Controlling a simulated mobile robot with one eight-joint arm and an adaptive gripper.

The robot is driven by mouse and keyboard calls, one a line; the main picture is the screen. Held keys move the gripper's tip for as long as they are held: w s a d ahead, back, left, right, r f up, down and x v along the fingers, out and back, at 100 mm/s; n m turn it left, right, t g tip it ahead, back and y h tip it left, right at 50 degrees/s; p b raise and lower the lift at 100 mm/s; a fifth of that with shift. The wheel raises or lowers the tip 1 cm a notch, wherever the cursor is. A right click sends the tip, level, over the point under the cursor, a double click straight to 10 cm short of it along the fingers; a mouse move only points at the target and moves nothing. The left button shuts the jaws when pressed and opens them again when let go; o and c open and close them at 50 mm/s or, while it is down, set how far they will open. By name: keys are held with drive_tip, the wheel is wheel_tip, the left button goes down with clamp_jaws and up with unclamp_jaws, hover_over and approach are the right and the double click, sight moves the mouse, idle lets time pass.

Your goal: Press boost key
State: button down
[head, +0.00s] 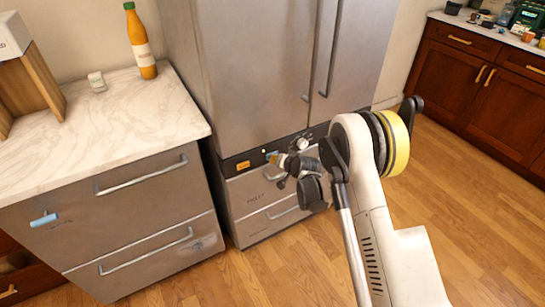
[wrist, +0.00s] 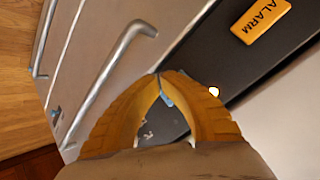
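A dark control strip (wrist: 200,45) runs across the front of the steel appliance; it also shows in the head view (head: 229,167). An orange key marked ALARM (wrist: 261,20) sits on it, and it shows in the head view (head: 243,165). A small white light (wrist: 213,91) is beside it. A blue key (wrist: 165,92) shows partly between my fingers; its label is hidden, so I cannot tell whether it is the boost key. My gripper (wrist: 162,74) has its yellow fingertips together with nothing held, right in front of the blue key. I cannot tell whether they touch.
Drawer handles (head: 273,172) stick out below the strip, and tall door handles (head: 330,50) rise above it. A counter (head: 120,115) with an orange bottle (head: 141,45) stands to the left. Open wood floor (head: 300,265) lies in front.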

drive_tip(key=shift+w+a, duration=0.1)
drive_tip(key=shift+w, duration=0.1)
drive_tip(key=shift+s, duration=0.1)
idle(0.4)
drive_tip(key=shift+s+d, duration=0.45)
drive_tip(key=shift+s, duration=0.15)
drive_tip(key=s+d, duration=0.1)
drive_tip(key=s, duration=0.1)
drive_tip(key=s+d, duration=0.1)
drive_tip(key=s, duration=0.1)
drive_tip(key=shift+d, duration=0.4)
idle(0.6)
